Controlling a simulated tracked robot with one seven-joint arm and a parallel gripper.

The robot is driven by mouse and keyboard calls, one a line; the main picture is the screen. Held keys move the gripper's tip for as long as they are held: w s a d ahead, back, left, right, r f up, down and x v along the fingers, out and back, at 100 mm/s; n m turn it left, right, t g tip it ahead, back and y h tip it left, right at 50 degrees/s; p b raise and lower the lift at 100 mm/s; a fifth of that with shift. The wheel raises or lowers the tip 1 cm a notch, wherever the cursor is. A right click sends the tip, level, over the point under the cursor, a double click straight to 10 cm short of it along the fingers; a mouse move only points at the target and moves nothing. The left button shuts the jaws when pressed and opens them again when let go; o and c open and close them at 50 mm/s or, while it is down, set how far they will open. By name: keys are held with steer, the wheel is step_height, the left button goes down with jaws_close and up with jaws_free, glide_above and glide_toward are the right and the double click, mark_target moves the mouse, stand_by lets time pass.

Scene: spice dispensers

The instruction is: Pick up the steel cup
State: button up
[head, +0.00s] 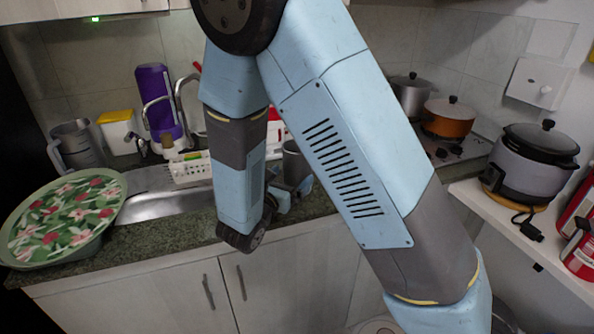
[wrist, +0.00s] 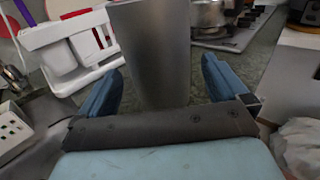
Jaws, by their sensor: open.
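The steel cup (wrist: 152,55) is a plain grey, tapered cup. It stands upright on the dark counter in the wrist view, with its top cut off by the frame edge. My gripper (wrist: 162,70) is open, with one blue finger to each side of the cup and a visible gap on both sides. I cannot tell how deep the cup sits between the fingers. In the head view the cup (head: 294,165) shows partly behind my arm, and my gripper (head: 291,194) is low beside it at the counter's front edge.
A white and red dispenser rack (wrist: 72,45) stands close left of the cup. A sink (head: 160,204) and dish rack (head: 190,168) lie left of my arm. Pots (head: 448,117) are on the stove behind. A rice cooker (head: 535,160) stands on the right shelf.

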mark_target(299, 160)
steer(key=shift+x, duration=2.9)
steer(key=shift+a, duration=0.1)
steer(key=c, duration=0.9)
steer(key=shift+r, duration=0.2)
steer(key=shift+r, duration=1.1)
steer(key=s+r, duration=1)
steer(key=s, duration=0.3)
steer(key=shift+s+d, duration=0.25)
steer(key=shift+d, duration=0.05)
